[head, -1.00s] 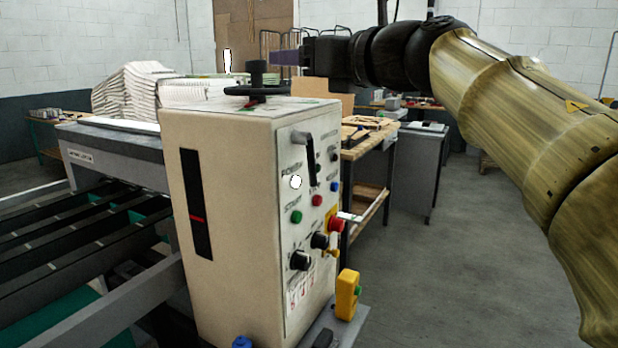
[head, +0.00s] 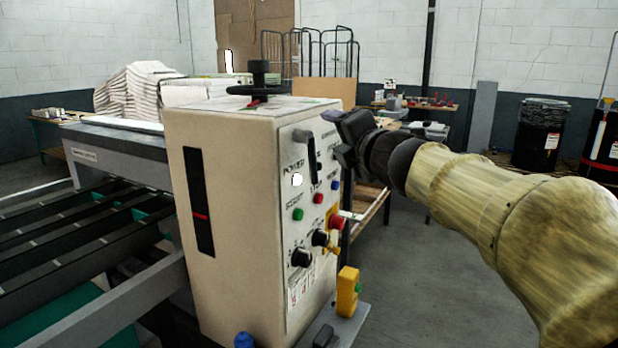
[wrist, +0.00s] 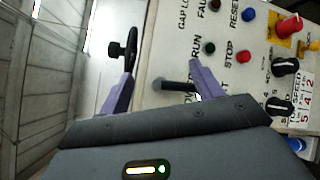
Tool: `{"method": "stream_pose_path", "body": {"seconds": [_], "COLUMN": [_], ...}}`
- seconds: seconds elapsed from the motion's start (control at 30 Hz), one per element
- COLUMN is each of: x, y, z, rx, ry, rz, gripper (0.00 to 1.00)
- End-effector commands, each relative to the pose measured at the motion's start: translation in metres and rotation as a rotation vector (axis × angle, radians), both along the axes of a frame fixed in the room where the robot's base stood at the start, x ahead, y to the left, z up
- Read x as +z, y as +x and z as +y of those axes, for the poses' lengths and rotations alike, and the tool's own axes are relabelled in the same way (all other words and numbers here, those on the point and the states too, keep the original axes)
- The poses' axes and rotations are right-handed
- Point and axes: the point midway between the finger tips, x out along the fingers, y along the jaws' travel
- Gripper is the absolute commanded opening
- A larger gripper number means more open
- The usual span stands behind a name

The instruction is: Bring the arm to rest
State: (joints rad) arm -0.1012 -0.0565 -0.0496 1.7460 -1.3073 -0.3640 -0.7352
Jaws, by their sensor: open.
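My gripper (head: 338,124) is beside the upper part of a cream control cabinet's panel in the head view. Its fingers are hard to make out there. In the wrist view two purple fingers (wrist: 161,68) stand wide apart, open, with nothing held. The panel (wrist: 225,85) lies beyond them. A black bar handle (wrist: 176,86) on the panel appears between the fingers, one end behind the right finger. I cannot tell how much gap there is. My arm (head: 480,195) reaches in from the lower right.
The cabinet (head: 225,215) carries buttons, knobs, a red button (head: 336,222) and a top handwheel (head: 258,75). A yellow box (head: 347,292) sits at its foot. Dark rails lie left. Black drums (head: 538,135) stand back right. The floor between is open.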

Motion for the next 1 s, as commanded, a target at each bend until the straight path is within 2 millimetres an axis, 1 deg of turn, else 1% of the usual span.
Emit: {"method": "stream_pose_path", "body": {"seconds": [0.03, 0.07, 0.1, 0.13, 0.17, 0.2, 0.27, 0.3, 0.37, 0.4, 0.47, 0.5, 0.57, 0.6, 0.7, 0.8, 0.9, 0.97, 1.0], "x": [-0.029, -0.045, -0.067, -0.085, -0.102, -0.125, -0.16, -0.182, -0.216, -0.238, -0.27, -0.29, -0.319, -0.336, -0.37, -0.396, -0.416, -0.426, -0.432], "y": [0.005, 0.006, 0.008, 0.007, 0.006, 0.003, -0.003, -0.01, -0.022, -0.032, -0.05, -0.063, -0.084, -0.098, -0.133, -0.163, -0.192, -0.209, -0.22], "z": [-0.011, -0.018, -0.028, -0.034, -0.04, -0.049, -0.06, -0.068, -0.077, -0.082, -0.09, -0.094, -0.098, -0.101, -0.103, -0.102, -0.1, -0.098, -0.097], "rx": [-0.058, -0.096, -0.151, -0.192, -0.235, -0.294, -0.385, -0.449, -0.547, -0.614, -0.718, -0.791, -0.903, -0.974, -1.139, -1.283, -1.417, -1.493, -1.547], "ry": [0.105, 0.173, 0.262, 0.329, 0.393, 0.474, 0.59, 0.665, 0.772, 0.841, 0.941, 1.005, 1.096, 1.151, 1.269, 1.36, 1.436, 1.477, 1.502], "rz": [0.091, 0.145, 0.217, 0.271, 0.322, 0.389, 0.486, 0.547, 0.637, 0.694, 0.776, 0.827, 0.899, 0.941, 1.028, 1.092, 1.144, 1.169, 1.185], "gripper": [0.65, 0.65, 0.65, 0.65, 0.65, 0.65, 0.65, 0.65, 0.65, 0.65, 0.65, 0.65, 0.65, 0.65, 0.65, 0.65, 0.65, 0.65, 0.65]}}
